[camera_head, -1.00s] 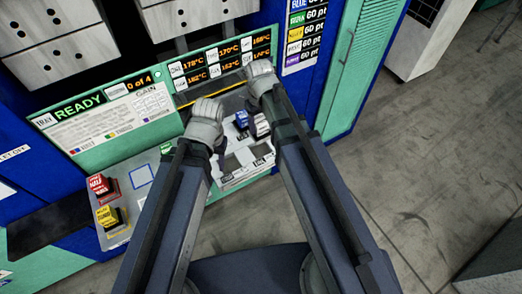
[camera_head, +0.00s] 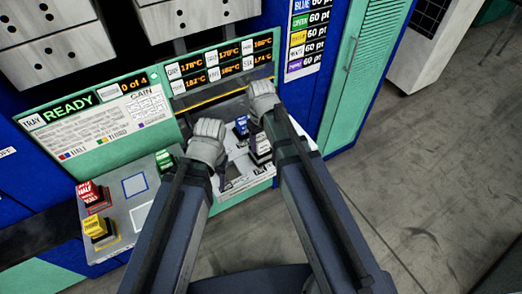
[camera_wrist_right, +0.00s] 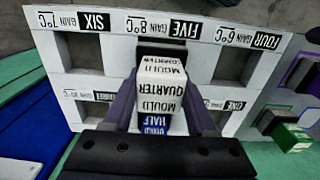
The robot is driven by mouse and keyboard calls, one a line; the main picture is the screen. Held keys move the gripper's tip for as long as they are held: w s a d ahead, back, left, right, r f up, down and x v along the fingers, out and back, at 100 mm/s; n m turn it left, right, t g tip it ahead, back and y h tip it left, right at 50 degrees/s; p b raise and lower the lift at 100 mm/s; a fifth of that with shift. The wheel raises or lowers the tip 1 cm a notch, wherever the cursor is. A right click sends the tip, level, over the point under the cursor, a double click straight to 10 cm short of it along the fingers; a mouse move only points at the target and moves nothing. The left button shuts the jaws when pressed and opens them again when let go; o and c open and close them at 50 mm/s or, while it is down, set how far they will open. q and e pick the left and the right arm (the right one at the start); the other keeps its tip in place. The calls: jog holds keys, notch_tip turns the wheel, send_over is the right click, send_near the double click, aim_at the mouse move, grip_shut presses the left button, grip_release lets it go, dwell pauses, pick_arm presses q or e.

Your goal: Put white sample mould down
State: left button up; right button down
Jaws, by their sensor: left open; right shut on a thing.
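The white sample mould (camera_head: 261,147) is a small block with a white label. In the right wrist view the white mould (camera_wrist_right: 160,93) sits between the purple fingers of my right gripper (camera_wrist_right: 160,112), which is shut on it. It is over the middle column of the white slotted tray (camera_wrist_right: 262,42), near the slot marked FIVE. I cannot tell whether it touches the tray. In the head view my right gripper (camera_head: 257,124) is over the tray (camera_head: 262,172). My left gripper (camera_head: 224,178) is open and empty, to the left of the mould.
A blue mould (camera_head: 241,125) stands close to the white one. A green block (camera_head: 165,160), a red block (camera_head: 93,194) and a yellow block (camera_head: 97,228) are on the grey panel to the left. The press front with its READY display (camera_head: 68,107) rises behind.

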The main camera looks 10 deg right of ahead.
aim_at(261, 149)
pick_arm(q)
jog(key=shift+f+b, duration=1.25)
jog(key=shift+f, duration=0.3)
pick_arm(e)
jog(key=shift+f, duration=1.6)
pick_arm(q)
jog(key=shift+f, duration=0.15)
pick_arm(e)
jog(key=shift+f, duration=0.1)
jog(key=shift+c, duration=1)
grip_release()
notch_tip(261, 149, up, 12)
jog(key=p, duration=1.2)
jog(key=shift+r, duration=0.2)
pick_arm(q)
notch_tip(261, 149, up, 12)
pick_arm(e)
jog(key=s+a+h, duration=0.1)
jog(key=s+a, duration=0.3)
jog(key=s, duration=0.8)
jog(key=shift+a, duration=0.2)
